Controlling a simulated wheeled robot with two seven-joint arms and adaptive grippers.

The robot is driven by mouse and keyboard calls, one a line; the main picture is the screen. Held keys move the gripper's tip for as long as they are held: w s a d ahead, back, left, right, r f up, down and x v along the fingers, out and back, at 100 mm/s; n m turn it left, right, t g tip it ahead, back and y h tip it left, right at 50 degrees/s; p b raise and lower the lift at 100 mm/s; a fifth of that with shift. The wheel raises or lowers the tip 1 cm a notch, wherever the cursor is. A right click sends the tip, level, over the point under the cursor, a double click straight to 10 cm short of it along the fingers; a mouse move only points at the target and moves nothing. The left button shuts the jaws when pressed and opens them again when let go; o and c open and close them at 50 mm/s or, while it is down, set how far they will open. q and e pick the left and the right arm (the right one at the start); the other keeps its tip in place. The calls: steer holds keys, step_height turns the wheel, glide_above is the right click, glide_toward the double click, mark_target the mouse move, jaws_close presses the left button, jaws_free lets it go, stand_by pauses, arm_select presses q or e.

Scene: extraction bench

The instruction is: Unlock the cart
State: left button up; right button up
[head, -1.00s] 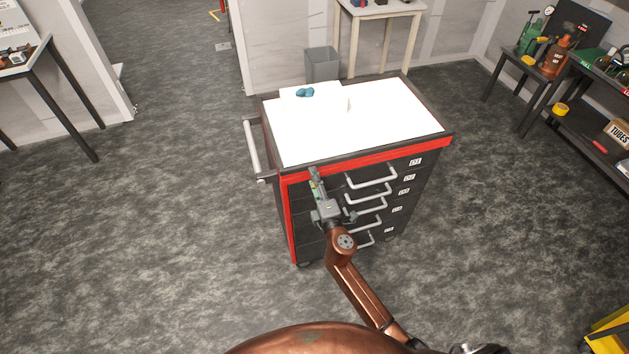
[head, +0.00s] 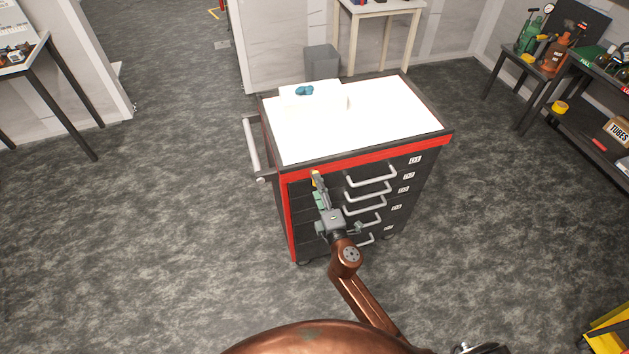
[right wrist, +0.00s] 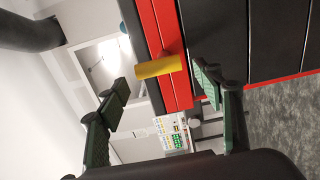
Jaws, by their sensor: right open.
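The cart (head: 431,178) is a black drawer cabinet with a red band and a white top, and its drawer handles face me. A short yellow bar (right wrist: 160,66) stands out from the cart's red band in the right wrist view. In the head view a small yellow spot (head: 316,178) shows at the right gripper's tips, below the band. My right gripper (head: 319,188) is at the front left of the cart. In the right wrist view its fingers (right wrist: 162,84) are apart, with the yellow bar in the gap, near the tips; I cannot tell whether they touch it. My left gripper is not in view.
A push handle (head: 251,146) sits on the cart's left side. Blue gloves (head: 304,91) lie on a white box on top. A grey bin (head: 321,62) stands behind. Shelves (head: 560,120) are at the right. The floor around the cart is clear.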

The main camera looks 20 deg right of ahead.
steer(key=s, duration=0.7)
steer(key=shift+s, duration=0.35)
steer(key=shift+d, duration=0.1)
steer(key=s+d+f+m+g, duration=0.1)
steer(key=d+f+m+g, duration=0.1)
steer(key=f, duration=0.9)
steer(key=s+d+f+m+g, duration=0.2)
steer(key=f+g, duration=0.1)
steer(key=f, duration=0.8)
steer(key=s+d+f+m+g, duration=0.2)
steer(key=s+f, duration=0.4)
steer(key=f, duration=0.4)
steer(key=s+d+f+m+g, duration=0.25)
steer(key=s+f, duration=0.35)
steer(key=f, duration=0.5)
steer(key=s+d+f+m+g+h, duration=0.1)
steer(key=s+d+f+m+g, duration=0.1)
steer(key=s+f, duration=0.6)
steer(key=s+d+f+m+g, duration=0.2)
steer(key=s+f, duration=0.5)
steer(key=s, duration=0.3)
steer(key=s+d+f+m+g, duration=0.1)
steer(key=s+f+m+g, duration=0.1)
steer(key=s, duration=1)
steer(key=s+d+f+m+g, duration=0.1)
steer(key=s+f, duration=0.3)
steer(key=s, duration=0.8)
steer(key=shift+d+f+m+g, duration=0.3)
steer(key=shift+m+g, duration=0.25)
steer(key=shift+m, duration=0.3)
